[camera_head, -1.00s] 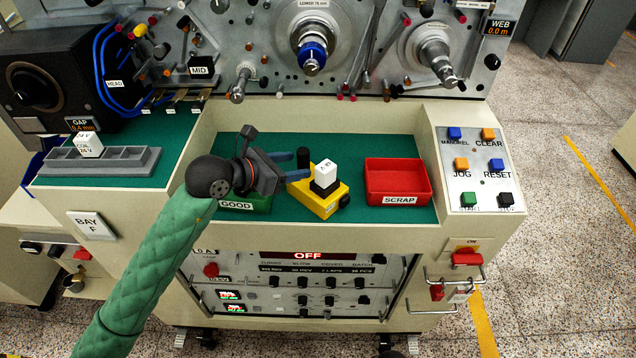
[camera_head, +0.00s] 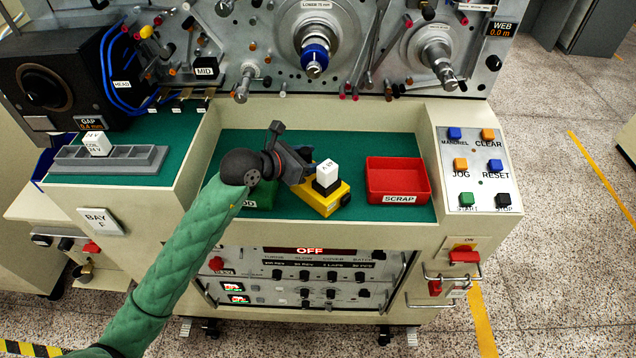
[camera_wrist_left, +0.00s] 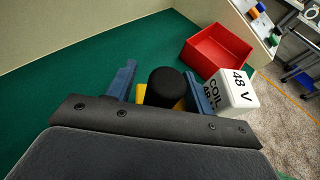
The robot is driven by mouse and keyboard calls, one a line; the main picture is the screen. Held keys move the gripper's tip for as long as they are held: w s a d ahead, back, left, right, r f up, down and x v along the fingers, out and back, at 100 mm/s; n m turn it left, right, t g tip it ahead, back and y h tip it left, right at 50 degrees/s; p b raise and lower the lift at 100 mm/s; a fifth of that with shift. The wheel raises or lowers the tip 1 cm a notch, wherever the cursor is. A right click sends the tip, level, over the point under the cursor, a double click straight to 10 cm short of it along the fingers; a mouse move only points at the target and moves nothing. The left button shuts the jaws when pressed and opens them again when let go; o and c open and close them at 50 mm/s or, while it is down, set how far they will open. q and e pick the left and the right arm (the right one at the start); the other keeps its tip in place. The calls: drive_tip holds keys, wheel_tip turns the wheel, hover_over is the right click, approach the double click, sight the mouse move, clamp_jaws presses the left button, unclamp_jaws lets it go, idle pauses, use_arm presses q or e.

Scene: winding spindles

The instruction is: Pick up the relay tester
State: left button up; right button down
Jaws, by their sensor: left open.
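The relay tester (camera_head: 322,203) is a yellow block on the green bench mat, left of the red bin. A white relay cube (camera_head: 327,172) marked 48 V sits on its black socket; the cube also shows in the left wrist view (camera_wrist_left: 238,92). My left gripper (camera_head: 308,166) is open at the tester's left rear. In the left wrist view its blue fingers (camera_wrist_left: 161,76) appear on either side of the tester's black round post (camera_wrist_left: 166,86). I cannot tell whether they touch it. The gripper hides most of the yellow body there. My right gripper is out of view.
The red SCRAP bin (camera_head: 398,199) stands right of the tester. A green GOOD bin (camera_head: 262,198) is partly hidden under my left arm. A grey rack (camera_head: 135,160) holds another white relay (camera_head: 96,144) at left. Spindles (camera_head: 314,62) rise behind the recess.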

use_arm(q)
drive_tip(key=shift+c, duration=0.4)
clamp_jaws()
drive_tip(key=shift+r, duration=0.15)
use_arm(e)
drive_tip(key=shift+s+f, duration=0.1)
